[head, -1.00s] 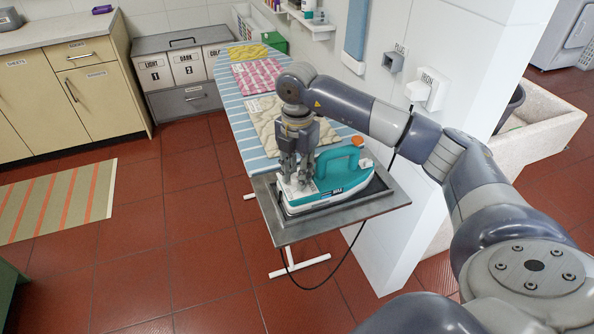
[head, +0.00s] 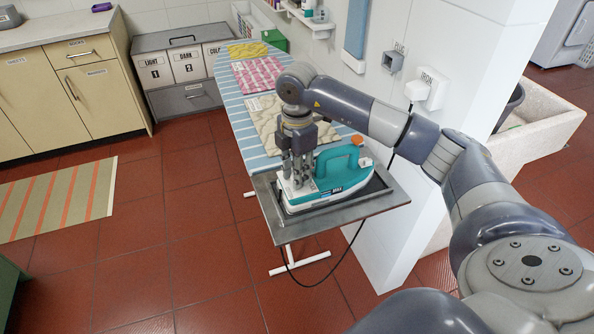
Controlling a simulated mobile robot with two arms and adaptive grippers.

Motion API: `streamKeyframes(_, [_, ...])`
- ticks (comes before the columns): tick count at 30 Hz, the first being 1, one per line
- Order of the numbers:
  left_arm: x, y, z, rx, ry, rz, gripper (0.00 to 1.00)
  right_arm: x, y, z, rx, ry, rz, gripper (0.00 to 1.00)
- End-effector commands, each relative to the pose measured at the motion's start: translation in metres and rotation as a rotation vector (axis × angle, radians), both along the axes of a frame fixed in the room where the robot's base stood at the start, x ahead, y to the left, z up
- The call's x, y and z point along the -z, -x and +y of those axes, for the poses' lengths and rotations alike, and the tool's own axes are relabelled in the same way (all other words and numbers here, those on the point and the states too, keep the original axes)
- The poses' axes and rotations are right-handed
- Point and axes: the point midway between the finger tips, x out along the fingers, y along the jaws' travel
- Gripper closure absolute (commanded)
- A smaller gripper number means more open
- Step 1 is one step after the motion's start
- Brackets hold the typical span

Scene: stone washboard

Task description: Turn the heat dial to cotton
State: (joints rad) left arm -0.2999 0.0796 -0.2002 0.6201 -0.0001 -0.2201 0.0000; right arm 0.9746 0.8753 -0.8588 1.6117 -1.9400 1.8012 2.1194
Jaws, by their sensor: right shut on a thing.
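A teal and white iron (head: 341,172) sits on the grey metal rest (head: 376,207) at the near end of the ironing board (head: 243,119). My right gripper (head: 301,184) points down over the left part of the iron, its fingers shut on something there. The heat dial is hidden by the fingers or too small to make out, so its setting cannot be read. My left gripper is not in view.
Folded cloths in yellow, pink check (head: 257,74) and cream (head: 283,117) lie along the board. A black cord (head: 343,257) hangs below the rest. A white wall pillar with sockets (head: 428,88) stands close on the right. The tiled floor at left is mostly clear.

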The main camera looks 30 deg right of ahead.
Motion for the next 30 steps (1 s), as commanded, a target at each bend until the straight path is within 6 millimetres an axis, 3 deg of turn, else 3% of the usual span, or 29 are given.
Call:
streamKeyframes(4, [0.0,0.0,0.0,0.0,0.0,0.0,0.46,0.0,0.0,0.0,0.001,0.0,0.0,0.98])
streamKeyframes(5, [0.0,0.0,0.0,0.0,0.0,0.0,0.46,0.0,0.0,0.0,0.001,0.0,0.0,0.7])
streamKeyframes(7, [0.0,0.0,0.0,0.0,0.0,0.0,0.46,0.0,0.0,0.0,0.001,0.0,0.0,0.54])
streamKeyframes(20, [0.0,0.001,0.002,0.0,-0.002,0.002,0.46,-0.006,0.0,0.0,-0.001,-0.001,-0.002,0.53])
streamKeyframes(23, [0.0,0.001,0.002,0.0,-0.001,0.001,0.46,-0.02,-0.001,0.0,-0.001,-0.001,-0.003,0.53])
streamKeyframes(30, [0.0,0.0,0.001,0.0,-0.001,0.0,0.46,-0.074,-0.001,0.001,-0.001,-0.002,-0.006,0.53])
